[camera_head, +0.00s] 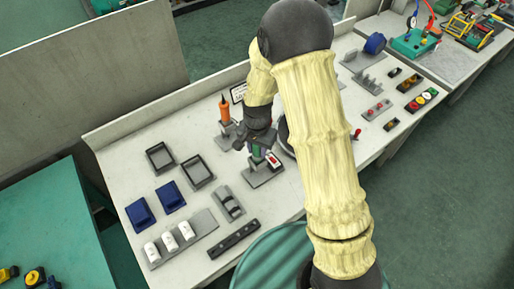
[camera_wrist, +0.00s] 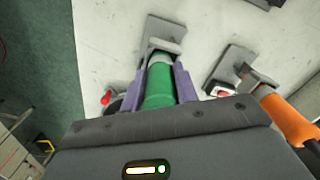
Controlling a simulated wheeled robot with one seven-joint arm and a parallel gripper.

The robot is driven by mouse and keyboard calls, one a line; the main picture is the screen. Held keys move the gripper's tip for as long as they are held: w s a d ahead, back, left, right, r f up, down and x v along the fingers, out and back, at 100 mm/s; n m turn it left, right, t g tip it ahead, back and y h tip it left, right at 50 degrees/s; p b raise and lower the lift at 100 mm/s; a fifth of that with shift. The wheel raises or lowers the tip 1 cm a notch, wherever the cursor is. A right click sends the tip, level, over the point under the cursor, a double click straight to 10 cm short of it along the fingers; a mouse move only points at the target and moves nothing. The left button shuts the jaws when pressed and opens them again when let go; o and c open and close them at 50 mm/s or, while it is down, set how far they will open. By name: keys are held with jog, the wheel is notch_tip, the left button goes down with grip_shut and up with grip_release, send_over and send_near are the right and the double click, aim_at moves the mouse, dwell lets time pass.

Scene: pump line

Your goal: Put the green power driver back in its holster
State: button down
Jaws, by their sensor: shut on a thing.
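The green power driver (camera_wrist: 159,86) is upright between the purple fingers of my gripper (camera_wrist: 164,84), which is shut on it. In the head view, the green driver (camera_head: 257,152) shows just below my gripper (camera_head: 258,144). A grey holster (camera_wrist: 166,30) is at the driver's far end in the wrist view. In the head view this holster's base (camera_head: 262,181) lies under the driver. The driver's end meets or overlaps the holster's bracket; I cannot tell how deep it sits.
An orange driver (camera_head: 225,109) stands in a similar grey holster close left. Grey trays (camera_head: 160,157), blue bins (camera_head: 171,195) and white items on a rack (camera_head: 186,231) lie further left on the white bench. Small red-topped parts (camera_head: 379,108) are to the right.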

jog(key=shift+f, duration=0.4)
jog(key=c, duration=1)
grip_release()
jog(key=shift+r, duration=0.1)
jog(key=shift+r+p, duration=2.2)
jog(key=shift+r, duration=0.75)
notch_tip(320, 180, up, 17)
jog(key=b, duration=0.3)
jog(key=shift+r, duration=0.15)
